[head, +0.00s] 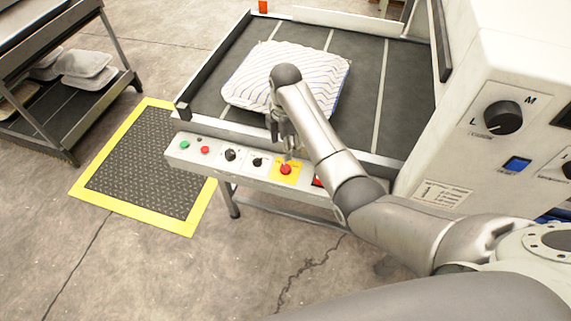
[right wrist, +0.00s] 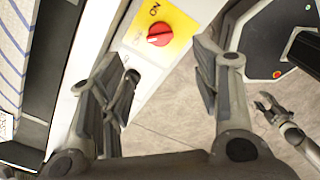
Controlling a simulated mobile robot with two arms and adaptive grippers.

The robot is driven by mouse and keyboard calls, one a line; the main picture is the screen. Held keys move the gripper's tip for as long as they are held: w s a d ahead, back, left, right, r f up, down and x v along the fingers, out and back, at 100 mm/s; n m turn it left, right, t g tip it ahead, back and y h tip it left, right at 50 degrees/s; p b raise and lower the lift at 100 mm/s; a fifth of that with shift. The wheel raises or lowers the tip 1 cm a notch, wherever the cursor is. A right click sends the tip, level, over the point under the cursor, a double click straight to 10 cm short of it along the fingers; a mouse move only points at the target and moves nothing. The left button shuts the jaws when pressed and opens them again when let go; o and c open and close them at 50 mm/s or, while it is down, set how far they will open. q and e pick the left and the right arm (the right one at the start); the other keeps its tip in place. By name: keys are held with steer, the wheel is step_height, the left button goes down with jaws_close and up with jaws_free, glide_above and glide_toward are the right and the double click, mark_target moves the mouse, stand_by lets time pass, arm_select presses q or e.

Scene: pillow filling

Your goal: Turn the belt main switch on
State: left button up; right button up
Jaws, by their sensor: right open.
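The belt main switch is a red rotary knob (head: 286,169) on a yellow plate at the front of the conveyor's control panel. In the right wrist view the red knob (right wrist: 159,36) sits below the letters ON, with its ridge lying across the picture rather than toward ON. My right gripper (head: 288,154) is just above the knob in the head view. In the wrist view its open fingers (right wrist: 165,75) stand on either side, empty, and the knob shows beyond the gap. A second gripper, seemingly my left (right wrist: 264,106), appears small at the right with its fingers apart.
The panel (head: 176,155) also carries green, red and black controls. A striped pillow (head: 320,62) lies on the dark belt (head: 400,75) behind it. A white machine (head: 470,150) stands right, a rack with trays at left. A yellow-edged mat (head: 135,165) lies on the floor.

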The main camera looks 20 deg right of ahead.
mark_target(286, 166)
step_height(286, 166, down, 9)
steer(key=shift+f, duration=0.75)
steer(key=shift+c, duration=0.2)
steer(key=c, duration=1.1)
